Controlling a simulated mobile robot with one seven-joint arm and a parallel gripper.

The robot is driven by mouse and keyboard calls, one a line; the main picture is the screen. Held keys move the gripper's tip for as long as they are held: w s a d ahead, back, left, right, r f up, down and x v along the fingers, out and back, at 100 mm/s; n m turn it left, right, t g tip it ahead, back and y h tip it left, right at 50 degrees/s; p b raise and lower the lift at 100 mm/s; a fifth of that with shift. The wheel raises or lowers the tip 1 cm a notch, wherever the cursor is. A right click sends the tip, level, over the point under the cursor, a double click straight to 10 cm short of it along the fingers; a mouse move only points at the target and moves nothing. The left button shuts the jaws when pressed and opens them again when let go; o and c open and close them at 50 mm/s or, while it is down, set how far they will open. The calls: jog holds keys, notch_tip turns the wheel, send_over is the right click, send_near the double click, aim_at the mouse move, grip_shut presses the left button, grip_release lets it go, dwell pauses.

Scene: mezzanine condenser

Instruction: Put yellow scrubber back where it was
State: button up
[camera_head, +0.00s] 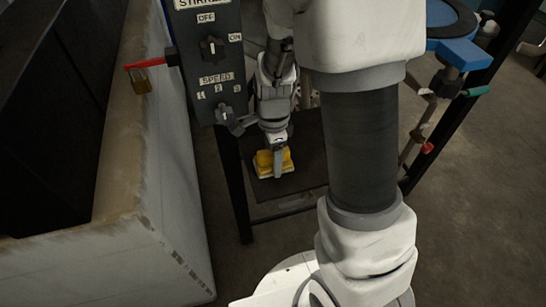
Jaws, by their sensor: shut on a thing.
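The yellow scrubber (264,160) is a small yellow block with a paler lower edge, seen in the head view near the middle. My gripper (278,165) points down and is shut on it, with one finger crossing its front face. The scrubber is at or just above a dark flat shelf (305,150) of a black metal frame. I cannot tell whether it touches the shelf. The far side of the scrubber and the other finger are hidden.
A control panel (210,60) with OFF/ON and speed knobs stands left of my gripper. A red lever with a brass padlock (141,81) juts out beside it. A pale wall-like tank (150,220) fills the left. Bare floor (480,220) lies right.

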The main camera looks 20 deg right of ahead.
jog(key=shift+f, duration=0.15)
jog(key=o, duration=1.2)
notch_tip(320, 180, up, 13)
jog(key=p, duration=0.3)
jog(key=shift+f, duration=0.2)
jog(key=s+r+n+t, duration=0.5)
jog(key=s+r+n, duration=0.8)
jog(key=n, duration=0.5)
jog(key=shift+s+r+t, duration=0.3)
jog(key=shift+s+r, duration=0.05)
jog(key=shift+s, duration=0.1)
